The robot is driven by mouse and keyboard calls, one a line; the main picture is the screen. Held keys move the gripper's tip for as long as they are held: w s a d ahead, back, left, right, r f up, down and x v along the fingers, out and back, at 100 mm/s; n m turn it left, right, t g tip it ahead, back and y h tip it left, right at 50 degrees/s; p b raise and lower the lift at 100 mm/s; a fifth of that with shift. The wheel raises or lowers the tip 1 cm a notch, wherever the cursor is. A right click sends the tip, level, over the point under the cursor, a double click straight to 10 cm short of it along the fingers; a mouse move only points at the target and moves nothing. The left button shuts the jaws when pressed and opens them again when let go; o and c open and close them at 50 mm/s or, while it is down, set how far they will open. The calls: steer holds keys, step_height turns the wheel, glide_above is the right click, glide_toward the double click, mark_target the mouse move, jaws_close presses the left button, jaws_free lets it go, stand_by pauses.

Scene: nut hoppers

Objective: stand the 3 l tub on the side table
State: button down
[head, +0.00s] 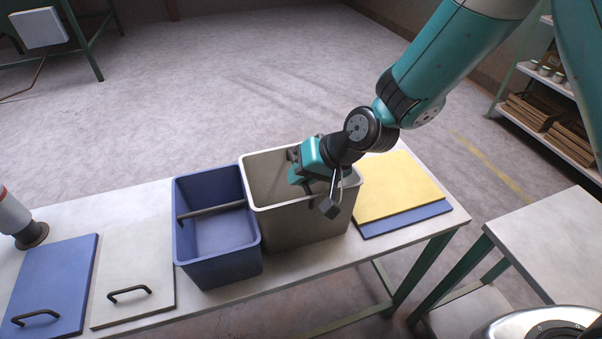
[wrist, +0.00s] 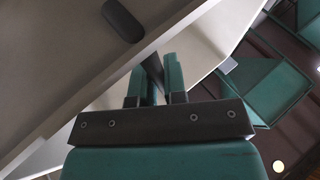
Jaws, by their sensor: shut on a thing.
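A large grey-beige tub (head: 300,222) stands upright on the long bench, open at the top. A smaller blue tub (head: 222,268) with a dark bar across it stands beside it on the left. No size marking can be read on either. My gripper (head: 311,187) is down at the beige tub's mouth, by its front rim. In the wrist view my fingers (wrist: 153,74) are closed on a thin dark part, seemingly the tub's handle; the exact grip is partly hidden. The side table (head: 553,240), with a bare pale top, stands at the right.
On the long bench (head: 330,266) a blue lid (head: 52,285) and a pale lid (head: 138,268) with handles lie at the left. A yellow panel (head: 398,188) lies on a blue one right of the tub. A gap separates bench and side table.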

steer(key=shift+f, duration=0.2)
steer(key=c, duration=1.2)
jaws_free()
steer(key=shift+r, duration=0.1)
steer(key=shift+o, duration=0.2)
steer(key=shift+d+r, duration=0.15)
steer(key=shift+r, duration=0.2)
steer(key=v, duration=1.2)
steer(key=s+d+r+n+g+h, duration=0.1)
steer(key=s+d+r+n, duration=0.1)
steer(key=s, duration=0.7)
steer(key=s+d+r+n+g+h, duration=0.1)
steer(key=s+d+r+n+h, duration=0.1)
steer(key=s+r, duration=0.3)
steer(key=s+d+n, duration=0.1)
steer(key=s, duration=0.3)
steer(key=shift+d+r+g+b, duration=0.25)
steer(key=shift+r+g+b, duration=0.05)
steer(key=shift+g+b, duration=0.1)
